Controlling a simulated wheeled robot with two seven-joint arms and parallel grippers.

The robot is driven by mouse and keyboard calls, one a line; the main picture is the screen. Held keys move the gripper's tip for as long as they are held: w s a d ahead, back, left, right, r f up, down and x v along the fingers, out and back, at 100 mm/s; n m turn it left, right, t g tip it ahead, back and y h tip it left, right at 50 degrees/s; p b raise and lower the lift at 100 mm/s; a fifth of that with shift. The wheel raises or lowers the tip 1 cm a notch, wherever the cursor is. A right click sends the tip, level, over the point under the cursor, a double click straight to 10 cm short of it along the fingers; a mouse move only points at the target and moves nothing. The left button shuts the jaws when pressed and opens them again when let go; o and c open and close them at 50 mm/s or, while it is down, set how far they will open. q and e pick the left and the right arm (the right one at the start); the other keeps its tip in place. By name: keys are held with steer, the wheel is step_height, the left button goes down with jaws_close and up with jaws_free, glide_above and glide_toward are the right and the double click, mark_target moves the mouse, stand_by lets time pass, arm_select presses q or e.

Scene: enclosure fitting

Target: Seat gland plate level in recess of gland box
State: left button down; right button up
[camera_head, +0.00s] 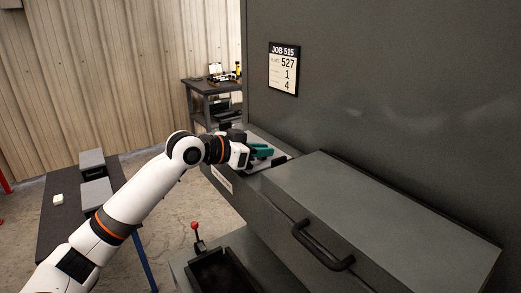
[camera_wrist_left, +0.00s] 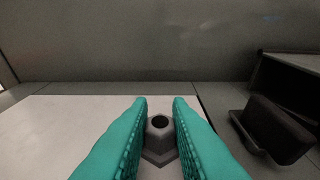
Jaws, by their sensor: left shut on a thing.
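My left gripper (camera_head: 262,151) has teal fingers and is at the far end of the grey ledge. In the left wrist view its fingers (camera_wrist_left: 159,102) are shut on a grey fitting (camera_wrist_left: 158,138) with a round hole in its top and a wider foot. The fitting stands on a pale flat plate (camera_wrist_left: 50,125), apparently the gland plate. The plate's edge runs beside a darker grey surface, apparently the gland box (camera_head: 240,190), which bears a white label. Whether the plate lies level in a recess cannot be told. My right gripper is not in view.
A grey housing (camera_head: 370,220) with a black handle (camera_head: 322,248) stands close to the right of the gripper. A tall grey wall (camera_head: 400,90) with a job sign (camera_head: 284,69) rises behind. A dark block (camera_wrist_left: 272,130) is right of the plate. A dark table (camera_head: 62,215) stands at left.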

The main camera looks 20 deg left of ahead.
arm_select(q)
steer(key=c, duration=1.3)
jaws_free()
steer(key=shift+o, duration=0.2)
steer(key=shift+s, duration=0.1)
steer(key=shift+s+a+b, duration=0.25)
steer(key=shift+b, duration=0.05)
steer(key=b+v, duration=0.4)
steer(key=v, duration=0.7)
steer(key=shift+r+b, duration=0.15)
steer(key=shift+b, duration=0.25)
steer(key=shift+s+a, duration=0.1)
steer(key=shift+s, duration=0.05)
